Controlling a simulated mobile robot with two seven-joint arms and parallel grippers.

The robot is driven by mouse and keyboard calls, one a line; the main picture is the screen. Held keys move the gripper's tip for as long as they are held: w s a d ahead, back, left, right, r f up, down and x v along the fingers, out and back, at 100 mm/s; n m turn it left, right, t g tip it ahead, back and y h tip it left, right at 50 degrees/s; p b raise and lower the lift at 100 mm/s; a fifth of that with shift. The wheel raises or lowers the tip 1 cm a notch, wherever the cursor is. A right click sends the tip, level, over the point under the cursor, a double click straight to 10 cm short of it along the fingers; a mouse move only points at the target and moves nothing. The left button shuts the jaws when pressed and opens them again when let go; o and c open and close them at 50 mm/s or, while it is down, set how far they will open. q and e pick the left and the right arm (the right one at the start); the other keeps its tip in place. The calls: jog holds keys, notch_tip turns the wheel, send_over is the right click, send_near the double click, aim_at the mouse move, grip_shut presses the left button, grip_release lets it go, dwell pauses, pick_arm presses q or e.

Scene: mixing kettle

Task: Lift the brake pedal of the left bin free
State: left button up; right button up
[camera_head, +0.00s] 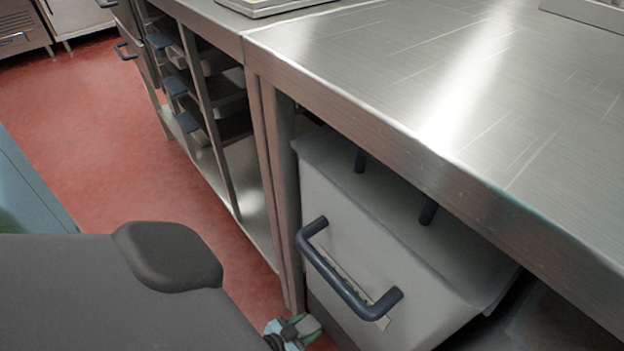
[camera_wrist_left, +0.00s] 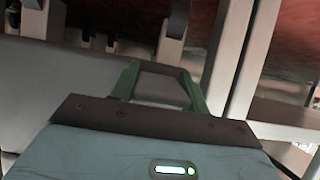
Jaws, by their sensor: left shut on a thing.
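The left bin (camera_head: 375,235) is a pale grey box under the steel counter, with a dark blue bar handle (camera_head: 345,280) on its front. My left gripper (camera_head: 300,328) is low at the bin's front bottom corner, partly cut off by the picture's lower edge. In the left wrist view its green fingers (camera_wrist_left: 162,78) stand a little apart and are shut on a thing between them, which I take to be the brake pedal. The pedal is mostly hidden by the fingers, and I cannot tell how high it stands. My right gripper is not in view.
The steel counter (camera_head: 440,90) overhangs the bin. A counter leg (camera_head: 285,190) stands close left of the bin. Further left is an open rack (camera_head: 200,100) with several dark blue handles. The red floor (camera_head: 90,130) is clear in front of the rack.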

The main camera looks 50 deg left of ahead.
pick_arm(q)
jog(key=o, duration=0.8)
jog(key=shift+o, duration=1.2)
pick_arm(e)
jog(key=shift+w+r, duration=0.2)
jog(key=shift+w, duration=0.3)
pick_arm(q)
jog(key=shift+s+r, duration=0.45)
jog(key=shift+s, duration=0.05)
jog(key=shift+p+v, duration=1.55)
jog(key=shift+v, duration=1.2)
jog(key=shift+a+r, duration=0.1)
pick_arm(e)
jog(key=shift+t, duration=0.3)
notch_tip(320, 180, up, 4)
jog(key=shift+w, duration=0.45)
